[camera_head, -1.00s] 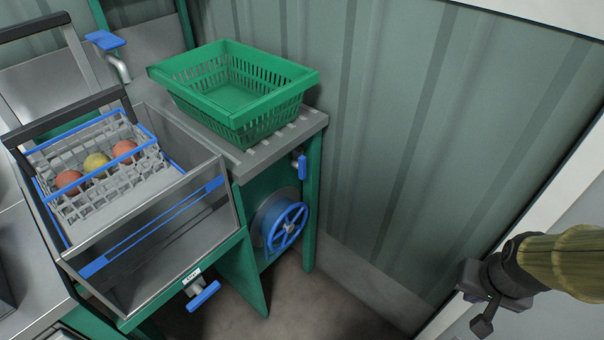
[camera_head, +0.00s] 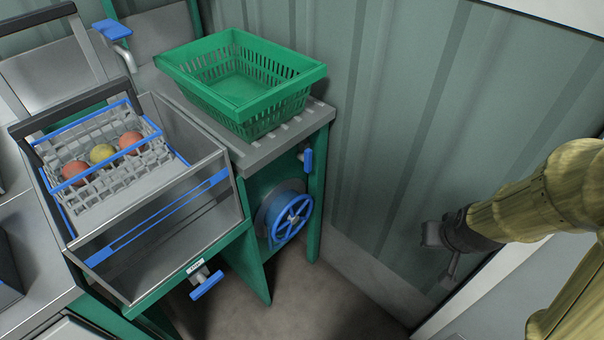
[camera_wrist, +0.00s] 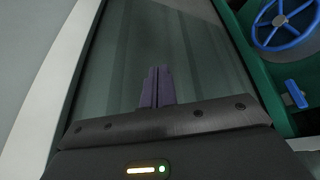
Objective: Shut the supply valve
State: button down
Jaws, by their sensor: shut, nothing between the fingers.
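Several blue-handled fittings are in view, and I cannot read which is the supply valve. A blue lever valve (camera_head: 207,284) with a small label above it sits on the front of the wash bench. A second blue lever (camera_head: 307,160) is on the right end of the green stand. A blue handwheel (camera_head: 291,219) sits on a reel below it; it also shows in the wrist view (camera_wrist: 287,22). A blue handle (camera_wrist: 296,94) is near it there. My gripper (camera_head: 432,235) is at the right, by the wall, apart from them all. Its fingers (camera_wrist: 157,86) are together and empty.
A green basket (camera_head: 238,84) stands on the slatted shelf. A blue-handled tap (camera_head: 113,30) is at the back. Floor (camera_head: 330,300) is clear between stand and wall.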

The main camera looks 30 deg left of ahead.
jog(key=w+a+f+n+t+p, duration=0.25)
jog(key=w+a+n, duration=0.3)
jog(key=a, duration=0.55)
jog(key=n+t+y+p, duration=0.3)
jog(key=n+t+y, duration=0.5)
jog(key=n, duration=0.7)
send_near(308, 161)
jog(key=s+a+f, duration=0.2)
jog(key=s+f, duration=0.2)
jog(key=s, duration=0.3)
jog(key=w+a, duration=0.3)
jog(key=w, duration=0.9)
jog(key=shift+w+r, duration=0.15)
jog(key=shift+w, duration=0.25)
jog(key=shift+t+b, duration=0.25)
jog(key=shift+b, duration=0.25)
jog(key=shift+a+n, duration=0.15)
jog(key=shift+n, duration=0.1)
